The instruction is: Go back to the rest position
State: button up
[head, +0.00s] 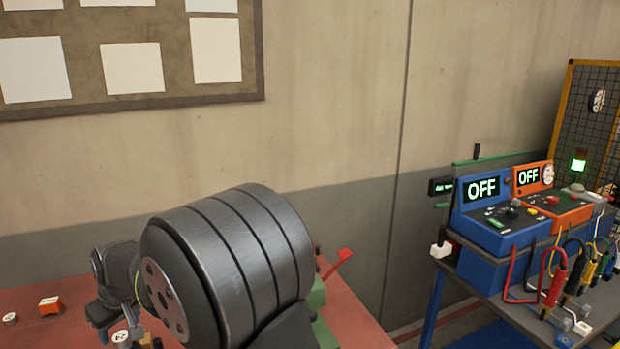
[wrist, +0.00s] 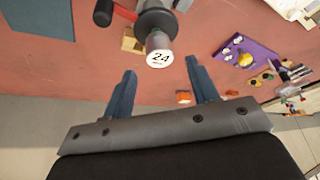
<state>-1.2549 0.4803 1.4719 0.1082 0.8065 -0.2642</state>
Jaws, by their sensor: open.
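My gripper (wrist: 160,95) shows in the wrist view with its two blue-grey fingers spread apart and nothing between them. It is above the red bench top (wrist: 80,60). Just beyond the fingertips is a grey round part with a white face marked "24" (wrist: 160,58); it appears apart from the fingers. In the head view my arm's large dark cylindrical link fills the lower middle and hides much of the bench (head: 350,325).
A purple plate (wrist: 243,58) with a yellow knob and several small parts lie on the bench's right in the wrist view. A red lever (head: 338,263) rises behind my arm. A blue "OFF" unit (head: 497,235) and an orange one (head: 560,212) stand on a side table with hanging leads.

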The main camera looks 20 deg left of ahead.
jog(key=x, duration=0.3)
jog(key=shift+a+f, duration=0.1)
jog(key=shift+f, duration=0.25)
notch_tip(320, 180, up, 5)
jog(key=shift+w+f, duration=0.1)
jog(key=w+d+r, duration=0.7)
jog(key=w+d, duration=0.1)
jog(key=d, duration=0.1)
send_over(121, 336)
jog(key=f, duration=0.7)
jog(key=shift+s+a, duration=0.1)
jog(key=shift+a, duration=0.15)
jog(key=s+a+f, duration=0.6)
jog(key=s, duration=0.2)
jog(key=shift+n, duration=0.3)
jog(key=f, duration=0.8)
jog(key=shift+s+f, duration=0.15)
jog(key=shift+s, duration=0.05)
jog(key=shift+f, duration=0.7)
jog(key=shift+o, duration=0.3)
